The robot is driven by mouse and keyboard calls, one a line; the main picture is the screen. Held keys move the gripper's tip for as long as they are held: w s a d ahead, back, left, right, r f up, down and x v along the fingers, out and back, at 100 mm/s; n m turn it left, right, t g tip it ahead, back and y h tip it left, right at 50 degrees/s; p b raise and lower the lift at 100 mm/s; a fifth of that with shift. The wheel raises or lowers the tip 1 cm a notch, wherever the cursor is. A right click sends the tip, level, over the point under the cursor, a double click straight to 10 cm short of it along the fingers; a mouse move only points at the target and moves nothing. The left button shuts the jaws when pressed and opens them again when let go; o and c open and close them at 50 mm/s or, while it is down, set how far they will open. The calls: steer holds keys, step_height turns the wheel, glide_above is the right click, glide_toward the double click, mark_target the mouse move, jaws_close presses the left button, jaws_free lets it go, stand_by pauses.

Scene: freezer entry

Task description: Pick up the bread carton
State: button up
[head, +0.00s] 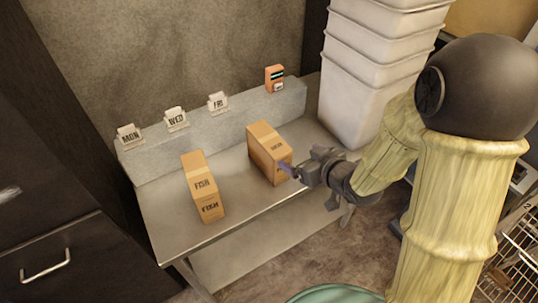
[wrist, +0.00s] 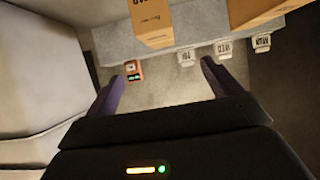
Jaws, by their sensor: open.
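The bread carton (head: 264,146) is a tan box with a paler tape strip, standing on the metal table right of the other carton. Its label is small and partly hidden by my gripper in the head view. It also shows in the wrist view (wrist: 152,22), cut off by the top edge. My gripper (head: 290,171) is at the carton's front right corner, overlapping its lower face in the head view; I cannot tell whether they touch. In the wrist view my gripper (wrist: 161,74) has its two purple fingers spread, with no carton between them.
A carton marked FISH (head: 202,188) stands to the left on the table (head: 240,200). A grey ledge (head: 180,146) behind bears MON, WED and FRI cards and a small orange device (head: 275,78). Stacked white bins (head: 365,85) stand at the right. A wire rack (head: 510,260) is at far right.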

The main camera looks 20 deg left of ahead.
steer(key=p, duration=0.3)
glide_toward(270, 138)
steer(key=shift+w+a+f, duration=0.3)
steer(key=shift+a+f, duration=0.25)
steer(key=shift+f, duration=0.05)
steer(key=shift+w+a+f, duration=0.3)
steer(key=shift+a+f, duration=0.2)
steer(key=shift+f, duration=0.05)
steer(key=p+x, duration=0.2)
steer(key=x, duration=0.1)
steer(key=p+x, duration=0.1)
steer(key=shift+w+a+r, duration=0.2)
steer(key=shift+w+a, duration=0.05)
steer(key=shift+w, duration=0.05)
steer(key=shift+w+a+f, duration=0.2)
steer(key=shift+w+f, duration=0.05)
steer(key=shift+c, duration=0.2)
steer(key=c, duration=1.8)
steer(key=shift+r, duration=0.1)
jaws_close()
